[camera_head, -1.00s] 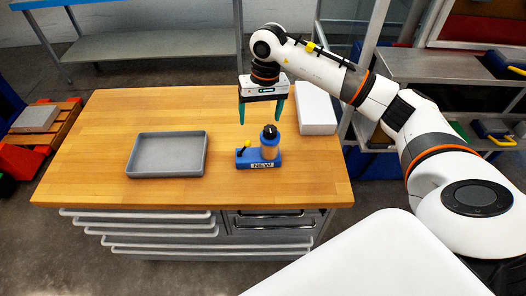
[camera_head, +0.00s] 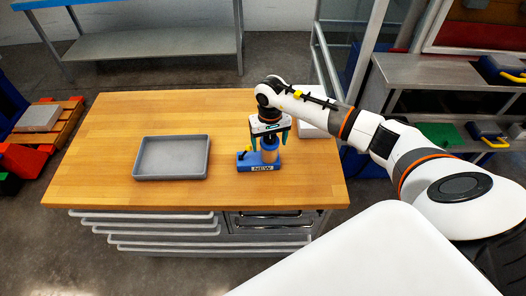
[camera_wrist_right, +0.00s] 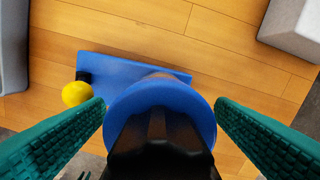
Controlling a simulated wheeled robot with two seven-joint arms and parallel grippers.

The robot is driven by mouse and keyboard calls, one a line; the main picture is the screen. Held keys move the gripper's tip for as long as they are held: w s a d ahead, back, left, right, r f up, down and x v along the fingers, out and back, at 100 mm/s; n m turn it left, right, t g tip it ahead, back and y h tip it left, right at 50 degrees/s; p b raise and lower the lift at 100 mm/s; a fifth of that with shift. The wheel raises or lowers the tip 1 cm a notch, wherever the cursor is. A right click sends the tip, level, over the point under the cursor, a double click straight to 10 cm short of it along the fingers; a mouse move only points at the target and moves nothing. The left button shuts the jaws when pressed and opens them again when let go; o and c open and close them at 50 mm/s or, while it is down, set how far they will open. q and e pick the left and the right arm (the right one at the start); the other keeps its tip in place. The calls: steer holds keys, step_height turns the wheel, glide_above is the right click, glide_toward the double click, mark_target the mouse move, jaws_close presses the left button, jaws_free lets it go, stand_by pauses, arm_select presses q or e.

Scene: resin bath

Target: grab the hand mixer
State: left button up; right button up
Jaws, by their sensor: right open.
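What I take to be the hand mixer, an upright device (camera_head: 269,153) with a black top, blue collar and tan body, stands on a blue base (camera_head: 262,167) labelled NEW. My right gripper (camera_head: 270,142) is open directly above it, fingers pointing down on either side of its top. In the right wrist view, the black top and round blue collar (camera_wrist_right: 204,122) lie between the two green fingers (camera_wrist_right: 160,104), with small visible gaps. The lower body is mostly hidden there. My left gripper is not in view.
A grey tray (camera_head: 140,172) lies on the wooden table (camera_head: 110,130), left of the blue base. A yellow ball-like knob (camera_wrist_right: 77,94) sits at the base's left end. A pale block (camera_head: 312,122) stands behind the right arm. The table's front left is clear.

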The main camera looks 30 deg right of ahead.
steer(key=shift+f, duration=0.35)
steer(key=shift+c, duration=0.6)
steer(key=shift+r, duration=0.1)
jaws_close()
